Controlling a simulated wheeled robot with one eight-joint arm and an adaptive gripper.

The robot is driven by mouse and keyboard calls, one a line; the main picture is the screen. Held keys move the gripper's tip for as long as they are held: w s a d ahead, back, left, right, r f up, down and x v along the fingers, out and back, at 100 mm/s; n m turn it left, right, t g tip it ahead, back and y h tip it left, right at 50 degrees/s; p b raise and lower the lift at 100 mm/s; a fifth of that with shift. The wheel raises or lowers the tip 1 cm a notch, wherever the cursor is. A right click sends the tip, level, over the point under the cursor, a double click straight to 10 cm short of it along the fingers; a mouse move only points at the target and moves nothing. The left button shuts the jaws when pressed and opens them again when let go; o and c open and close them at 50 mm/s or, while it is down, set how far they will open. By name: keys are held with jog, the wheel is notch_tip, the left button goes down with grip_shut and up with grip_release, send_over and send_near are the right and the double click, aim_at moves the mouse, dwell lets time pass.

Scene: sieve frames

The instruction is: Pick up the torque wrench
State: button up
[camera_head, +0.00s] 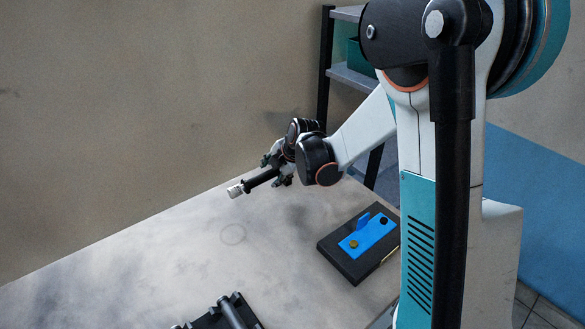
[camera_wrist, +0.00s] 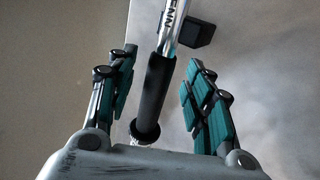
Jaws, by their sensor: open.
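The torque wrench shows in the wrist view, with a black handle (camera_wrist: 155,95) and a shiny metal shaft with lettering running to the top edge. My gripper (camera_wrist: 165,85) is open, with its teal-padded fingers on both sides of the handle and visible gaps between. In the head view my gripper (camera_head: 276,165) is above the far part of the table. A black bar with a silver end (camera_head: 236,190) sticks out from it to the left and seems to be the wrench. The fingers partly hide it there, and I cannot tell what supports it.
A black block with a blue plate (camera_head: 378,229) sits on the grey table (camera_head: 170,255) at right. A dark fixture (camera_head: 242,302) is at the front edge of view. A dark block (camera_wrist: 203,34) shows beyond the fingers. A shelf (camera_head: 352,76) stands behind.

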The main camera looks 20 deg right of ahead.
jog(key=x, duration=0.2)
jog(key=shift+w+f+b, duration=0.2)
jog(key=shift+f+b, duration=0.1)
jog(key=shift+f, duration=0.05)
jog(key=shift+r, duration=0.1)
jog(key=shift+c, duration=0.2)
grip_shut()
jog(key=shift+r, duration=0.1)
